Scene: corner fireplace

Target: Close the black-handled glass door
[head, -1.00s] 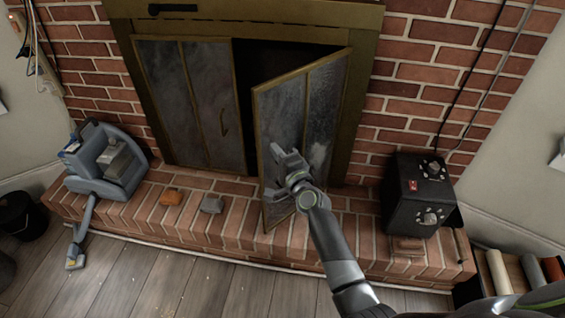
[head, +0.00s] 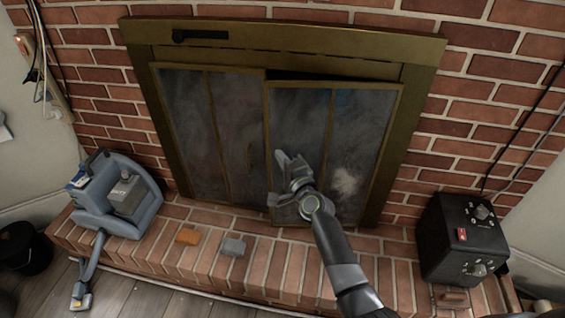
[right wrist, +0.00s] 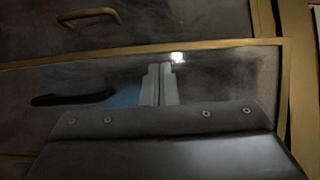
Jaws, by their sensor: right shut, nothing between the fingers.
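The right glass door (head: 345,130) of the fireplace has smoky panes in a brass frame and stands nearly flush, with a thin dark gap along its top edge. Its black handle (right wrist: 60,99) shows on the glass in the right wrist view; in the head view I cannot make it out. My right gripper (head: 282,160) is shut and empty in front of this door's left part. Its closed fingers (right wrist: 160,84) are at the glass beside the handle; I cannot tell if they touch. My left gripper is not in view.
The left glass door (head: 185,125) is closed and has a brass handle (right wrist: 90,17). On the brick hearth (head: 190,272) are a grey-blue machine (head: 118,195), an orange block (head: 188,236), a grey block (head: 233,246) and a black box with knobs (head: 462,238).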

